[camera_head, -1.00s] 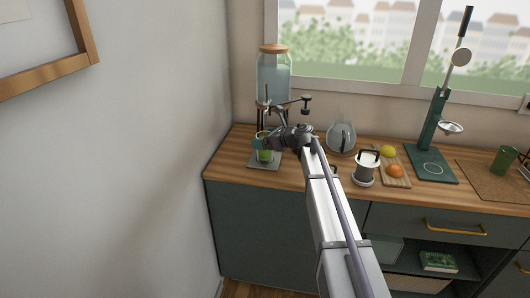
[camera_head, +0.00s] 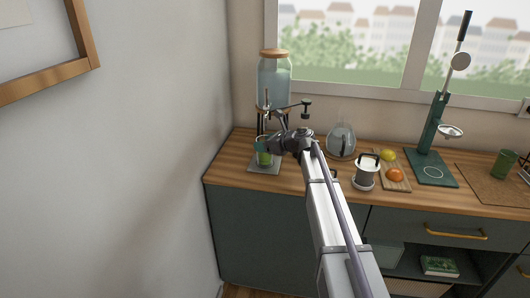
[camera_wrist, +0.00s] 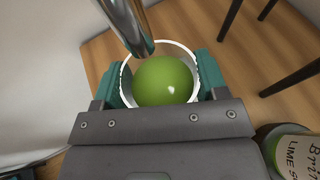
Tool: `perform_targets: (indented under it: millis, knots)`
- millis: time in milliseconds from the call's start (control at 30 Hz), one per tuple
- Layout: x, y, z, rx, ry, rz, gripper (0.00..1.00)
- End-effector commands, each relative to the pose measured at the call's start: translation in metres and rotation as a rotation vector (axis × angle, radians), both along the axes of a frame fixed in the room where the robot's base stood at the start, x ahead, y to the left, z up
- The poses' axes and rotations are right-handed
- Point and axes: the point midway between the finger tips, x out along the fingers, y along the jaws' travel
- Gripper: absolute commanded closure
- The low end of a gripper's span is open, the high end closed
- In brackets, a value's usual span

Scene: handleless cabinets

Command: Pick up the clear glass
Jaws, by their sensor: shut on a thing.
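The clear glass (camera_wrist: 193,62) shows in the wrist view as a round pale rim, with a smooth green surface filling most of its inside. My gripper (camera_wrist: 163,82) is shut on it, with a teal finger on each side. In the head view, my gripper (camera_head: 262,146) is at the left end of the counter, below the dispenser. Green (camera_head: 264,158) shows just under the fingers there. The glass is largely hidden by my gripper in that view, and I cannot tell whether it touches the tray.
A metal spout (camera_wrist: 128,25) hangs close over the rim. A labelled lime bottle (camera_wrist: 295,152) stands at lower right in the wrist view. The dispenser (camera_head: 273,80) stands on thin dark legs. A grey tray (camera_head: 266,169), glass carafe (camera_head: 341,141), white canister (camera_head: 366,172) and fruit board (camera_head: 393,175) are nearby.

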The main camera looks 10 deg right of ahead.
Motion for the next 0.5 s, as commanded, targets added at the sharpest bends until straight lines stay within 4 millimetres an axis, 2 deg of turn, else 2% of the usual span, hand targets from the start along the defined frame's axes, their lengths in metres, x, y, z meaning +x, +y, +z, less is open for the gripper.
perform_targets:
  millis: [267, 500]
  knots:
    - [0.000, 0.000, 0.005, 0.000, 0.000, 0.000, 0.97]
    - [0.000, 0.000, 0.021, 0.000, 0.000, -0.001, 0.97]
